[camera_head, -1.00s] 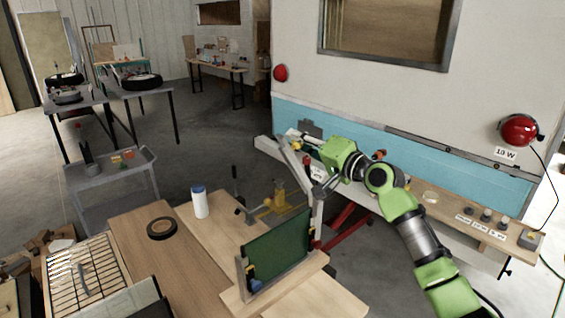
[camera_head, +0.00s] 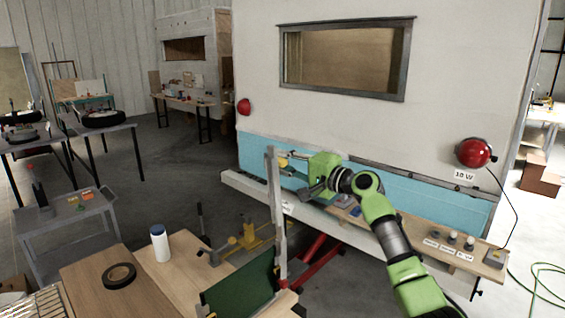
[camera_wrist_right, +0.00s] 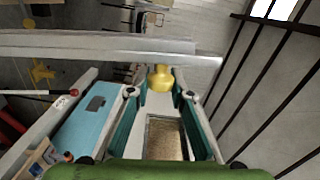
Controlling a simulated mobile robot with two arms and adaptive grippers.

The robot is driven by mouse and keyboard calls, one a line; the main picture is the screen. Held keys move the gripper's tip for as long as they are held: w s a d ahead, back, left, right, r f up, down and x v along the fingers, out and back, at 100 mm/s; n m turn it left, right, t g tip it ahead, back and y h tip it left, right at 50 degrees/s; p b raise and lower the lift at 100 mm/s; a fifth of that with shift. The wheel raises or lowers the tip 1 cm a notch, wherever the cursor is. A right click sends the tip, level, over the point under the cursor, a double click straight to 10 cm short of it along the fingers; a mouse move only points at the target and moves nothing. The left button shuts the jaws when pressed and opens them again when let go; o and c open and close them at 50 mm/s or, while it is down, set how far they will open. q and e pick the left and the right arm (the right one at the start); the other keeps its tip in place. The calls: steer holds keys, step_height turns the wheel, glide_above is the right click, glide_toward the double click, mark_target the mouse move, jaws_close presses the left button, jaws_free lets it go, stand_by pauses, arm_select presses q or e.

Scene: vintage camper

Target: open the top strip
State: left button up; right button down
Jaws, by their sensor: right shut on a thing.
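The top strip is a long grey metal bar (camera_head: 276,205). In the head view it stands nearly upright at the right end of the frame around a dark green panel (camera_head: 243,284). A yellow knob (camera_head: 283,162) sits near its raised end. My right gripper (camera_head: 291,157) is at that knob, shut on it. In the right wrist view the bar (camera_wrist_right: 90,46) runs across the picture, and the knob (camera_wrist_right: 160,78) is between the fingers of my right gripper (camera_wrist_right: 160,93). The bar's lower joint is not clear. My left gripper is not in view.
A wooden bench (camera_head: 100,280) holds a white bottle (camera_head: 160,243) and a black tape roll (camera_head: 119,275). The white and blue camper (camera_head: 250,60) stands close behind my right arm. A wooden shelf (camera_head: 415,228) with small parts runs along it. A grey cart (camera_head: 65,225) stands at left.

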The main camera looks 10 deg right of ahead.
steer(key=shift+r, duration=0.1)
steer(key=c, duration=1.8)
jaws_free()
steer(key=v, duration=1.2)
steer(key=shift+a, duration=0.1)
